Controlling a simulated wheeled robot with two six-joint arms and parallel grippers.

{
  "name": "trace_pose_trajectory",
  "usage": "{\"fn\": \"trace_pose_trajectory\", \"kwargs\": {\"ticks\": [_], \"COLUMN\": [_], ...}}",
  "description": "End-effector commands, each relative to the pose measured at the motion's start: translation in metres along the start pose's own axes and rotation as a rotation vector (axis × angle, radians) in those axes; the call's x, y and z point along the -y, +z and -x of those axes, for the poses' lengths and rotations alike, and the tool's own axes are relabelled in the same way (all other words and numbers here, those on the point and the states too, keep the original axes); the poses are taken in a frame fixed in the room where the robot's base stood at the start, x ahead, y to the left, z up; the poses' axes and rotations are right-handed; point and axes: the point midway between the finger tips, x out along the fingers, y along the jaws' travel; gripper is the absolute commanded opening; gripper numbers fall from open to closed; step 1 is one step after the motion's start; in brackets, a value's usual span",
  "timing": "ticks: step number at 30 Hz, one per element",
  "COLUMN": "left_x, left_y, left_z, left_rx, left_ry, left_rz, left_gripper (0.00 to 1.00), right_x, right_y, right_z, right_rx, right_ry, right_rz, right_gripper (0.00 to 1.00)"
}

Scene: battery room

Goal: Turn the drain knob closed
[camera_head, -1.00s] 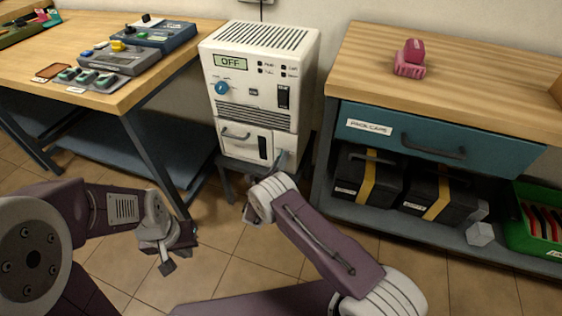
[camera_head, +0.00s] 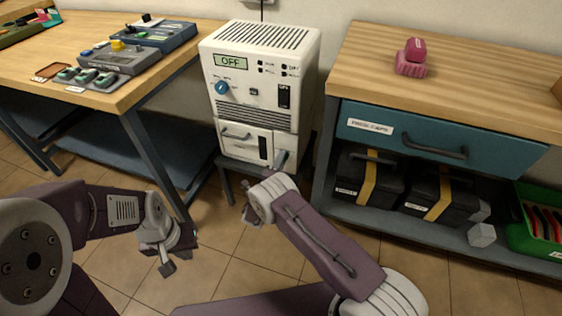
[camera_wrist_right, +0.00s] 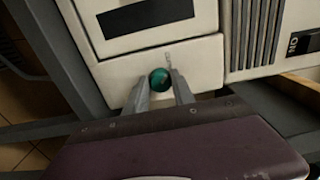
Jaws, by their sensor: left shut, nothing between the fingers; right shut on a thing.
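The drain knob is a small teal round knob (camera_wrist_right: 160,79) on the lower white panel of the machine, seen in the right wrist view. My right gripper (camera_wrist_right: 162,88) is shut on it, one finger on each side. In the head view the white machine (camera_head: 262,90) stands on a low stand, its display reading OFF. My right arm hides the knob there, and the right gripper (camera_head: 282,160) shows only in part at the panel's lower right. My left gripper (camera_head: 170,262) is shut and empty, low over the floor at the left.
A wooden table (camera_head: 110,98) with devices stands at the left. At the right a wooden-topped bench (camera_head: 460,85) has a blue drawer (camera_head: 440,138) and black cases (camera_head: 365,178) below. The machine also has a blue dial (camera_head: 222,87). Tiled floor lies open in front.

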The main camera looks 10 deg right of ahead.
Motion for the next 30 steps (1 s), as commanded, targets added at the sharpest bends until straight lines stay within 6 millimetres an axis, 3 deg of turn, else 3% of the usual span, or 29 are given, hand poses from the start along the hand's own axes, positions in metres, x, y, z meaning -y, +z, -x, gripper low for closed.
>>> {"fn": "trace_pose_trajectory", "kwargs": {"ticks": [14, 15, 17, 26, 30], "left_x": [0.000, 0.000, 0.000, 0.000, 0.000], "left_y": [0.000, 0.000, 0.000, 0.000, -0.001], "left_z": [0.000, 0.000, 0.000, 0.000, 0.011], "left_rx": [0.000, 0.000, 0.000, 0.000, 0.000], "left_ry": [0.000, 0.000, 0.000, 0.000, 0.000], "left_rz": [0.000, 0.000, 0.000, 0.000, 0.000], "left_gripper": [0.00, 0.00, 0.00, 0.00, 0.00], "right_x": [-0.001, -0.001, -0.001, 0.000, 0.003], "right_y": [0.000, 0.000, 0.000, 0.000, 0.001], "right_z": [0.000, 0.000, 0.000, 0.001, 0.017], "right_rx": [0.000, 0.000, 0.000, 0.000, 0.004], "right_ry": [0.002, 0.002, 0.002, 0.001, 0.002], "right_rz": [0.016, 0.016, 0.015, 0.014, 0.017], "right_gripper": [0.00, 0.33, 0.50, 0.52, 0.52]}}
